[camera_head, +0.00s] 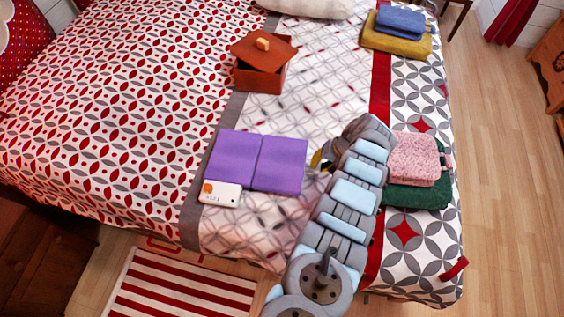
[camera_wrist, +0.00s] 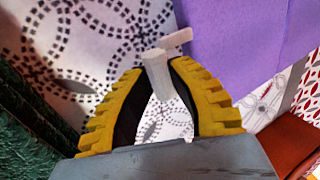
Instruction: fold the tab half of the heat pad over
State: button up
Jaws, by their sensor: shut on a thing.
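The heat pad (camera_head: 256,162) is purple and lies flat and open on the bed, its two halves side by side with a seam between them. In the wrist view its purple cloth (camera_wrist: 240,40) fills the upper right. A pale tab (camera_wrist: 160,75) sticks out from the pad's edge, between the yellow fingers of my gripper (camera_wrist: 160,68). The fingers are shut on the tab. In the head view my gripper (camera_head: 322,158) is just right of the pad's right half, and my arm partly hides it; the tab cannot be made out there.
A white card-like controller (camera_head: 221,194) lies at the pad's lower left corner. A red-brown box (camera_head: 260,80) with its lid askew stands behind the pad. Pink (camera_head: 413,160) and green (camera_head: 420,195) folded cloths lie right of my arm. Patterned bedspread left of the pad is clear.

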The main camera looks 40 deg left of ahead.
jog(key=shift+s+a+r+t+h+p, duration=0.1)
jog(key=shift+a+r+t+h+p, duration=0.1)
jog(key=shift+r+p, duration=1)
jog(key=shift+a+r+t+h+p, duration=0.1)
jog(key=shift+r+h+p, duration=0.1)
jog(key=shift+r+p, duration=0.9)
jog(key=shift+f+p, duration=0.35)
jog(key=shift+f, duration=0.05)
jog(key=shift+d, duration=0.1)
jog(key=r+p, duration=0.2)
jog(key=p, duration=0.1)
jog(key=r+h+p, duration=0.1)
jog(key=p, duration=0.1)
jog(key=shift+s+a+r, duration=0.25)
jog(key=shift+a, duration=0.15)
jog(key=shift+a+r+t+p, duration=0.15)
jog(key=shift+r+t+p, duration=0.15)
jog(key=shift+p, duration=0.45)
jog(key=shift+f, duration=0.1)
